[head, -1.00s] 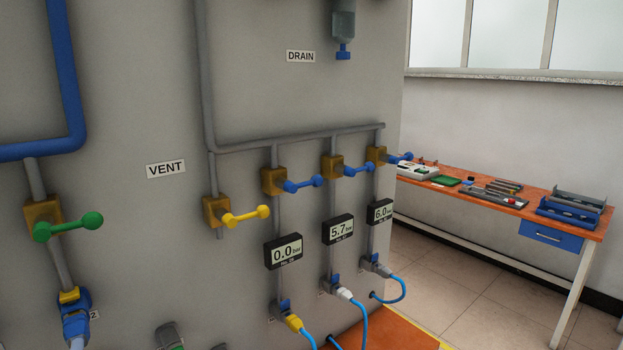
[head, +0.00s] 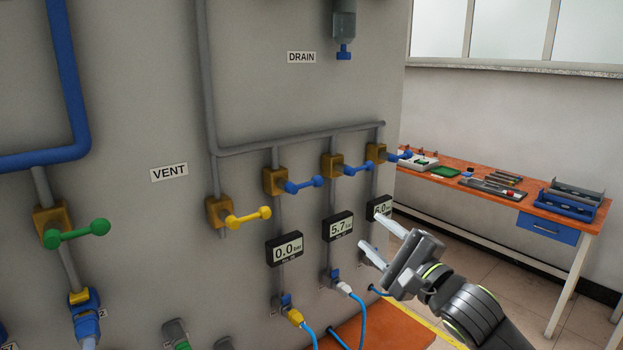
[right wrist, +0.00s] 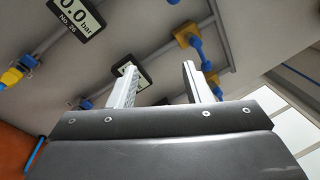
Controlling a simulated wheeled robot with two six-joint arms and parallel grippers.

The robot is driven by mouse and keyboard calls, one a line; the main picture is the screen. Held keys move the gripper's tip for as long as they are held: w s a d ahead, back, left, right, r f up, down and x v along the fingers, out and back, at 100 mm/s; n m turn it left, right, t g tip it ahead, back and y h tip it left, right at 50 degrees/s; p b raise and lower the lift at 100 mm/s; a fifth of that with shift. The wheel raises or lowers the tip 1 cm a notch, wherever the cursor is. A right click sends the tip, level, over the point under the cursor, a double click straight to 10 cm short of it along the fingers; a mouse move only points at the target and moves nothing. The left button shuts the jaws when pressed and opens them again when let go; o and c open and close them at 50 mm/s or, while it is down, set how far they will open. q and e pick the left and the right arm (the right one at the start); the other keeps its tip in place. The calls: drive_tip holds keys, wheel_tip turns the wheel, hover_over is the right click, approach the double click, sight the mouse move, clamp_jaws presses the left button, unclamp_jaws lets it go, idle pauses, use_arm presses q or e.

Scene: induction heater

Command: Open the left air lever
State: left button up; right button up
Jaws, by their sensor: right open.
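Three blue air levers sit on brass valves in a row on the grey panel. The left air lever (head: 303,185) points to the right, above the gauge reading 0.0 bar (head: 285,249). The middle blue lever (head: 358,169) and the right blue lever (head: 399,155) stand beyond it. My right gripper (head: 368,230) is open and empty, below and to the right of the left lever, in front of the 6.0 gauge and apart from the levers. In the right wrist view, a blue lever (right wrist: 198,50) shows beyond the open fingers; I cannot tell which one. My left gripper is not in view.
A yellow lever (head: 248,216) is left of the blue ones, and a green lever (head: 78,234) is farther left. Gauges and blue hoses (head: 358,318) hang below the valves. An orange workbench (head: 475,184) stands at the right wall, with floor between.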

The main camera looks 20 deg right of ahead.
drive_tip(key=y, duration=0.2)
approach(321, 185)
drive_tip(key=p+x, duration=0.3)
drive_tip(key=x, duration=1)
drive_tip(key=shift+r, duration=0.1)
drive_tip(key=shift+c, duration=0.5)
clamp_jaws()
